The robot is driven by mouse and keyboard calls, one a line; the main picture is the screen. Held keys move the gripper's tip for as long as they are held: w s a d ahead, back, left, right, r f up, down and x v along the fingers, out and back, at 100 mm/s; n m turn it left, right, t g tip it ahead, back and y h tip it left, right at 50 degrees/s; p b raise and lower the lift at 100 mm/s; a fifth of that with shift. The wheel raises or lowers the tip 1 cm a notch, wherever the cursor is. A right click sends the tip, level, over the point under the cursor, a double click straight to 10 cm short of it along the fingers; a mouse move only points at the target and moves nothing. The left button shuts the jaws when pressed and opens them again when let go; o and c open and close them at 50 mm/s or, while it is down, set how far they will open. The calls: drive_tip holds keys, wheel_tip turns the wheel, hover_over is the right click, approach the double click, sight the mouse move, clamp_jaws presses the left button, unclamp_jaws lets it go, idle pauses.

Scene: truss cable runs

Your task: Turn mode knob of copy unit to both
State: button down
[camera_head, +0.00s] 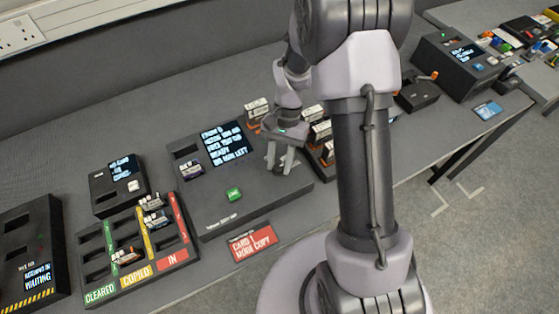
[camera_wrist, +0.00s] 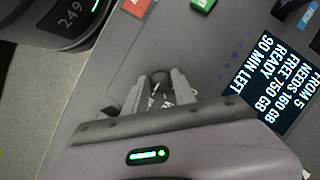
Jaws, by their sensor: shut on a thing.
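The copy unit (camera_head: 216,208) is a dark box in the middle of the bench. Its screen (camera_head: 223,144) reads "FROM 5", "NEEDS 160 GB", "FREE 750 GB", "READY", "90 MIN LEFT", and also shows in the wrist view (camera_wrist: 279,82). My gripper (camera_head: 282,165) points down over the unit's right part. In the wrist view my gripper (camera_wrist: 160,90) is shut on the small dark mode knob (camera_wrist: 159,77), one finger on each side. White markings lie beside the knob; I cannot read them or tell its setting. In the head view the fingers hide the knob.
A green button (camera_head: 234,194) is on the unit. A red card sign (camera_head: 254,243) lies in front. A sorting tray (camera_head: 97,267) and small screen box (camera_head: 117,186) stand left. Upright cards in holders (camera_head: 318,132) stand close to my gripper's right.

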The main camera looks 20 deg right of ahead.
drive_tip(key=c, duration=1)
unclamp_jaws()
drive_tip(key=shift+c, duration=0.2)
drive_tip(key=p+v, duration=0.6)
drive_tip(key=v, duration=1.1)
drive_tip(key=shift+w+r+p, duration=0.15)
drive_tip(key=shift+w+p, duration=0.05)
drive_tip(key=shift+p, duration=0.1)
drive_tip(key=s+a+r+n+t+b, duration=0.1)
drive_tip(key=s+a+r+t+b, duration=0.2)
drive_tip(key=s, duration=0.6)
drive_tip(key=s+a+r+n+t+b, duration=0.2)
drive_tip(key=s+a+r+t, duration=0.3)
drive_tip(key=s, duration=0.5)
drive_tip(key=shift+a+r+t+h+b, duration=0.2)
drive_tip(key=shift+r+t+h+b, duration=0.3)
drive_tip(key=shift+b, duration=0.3)
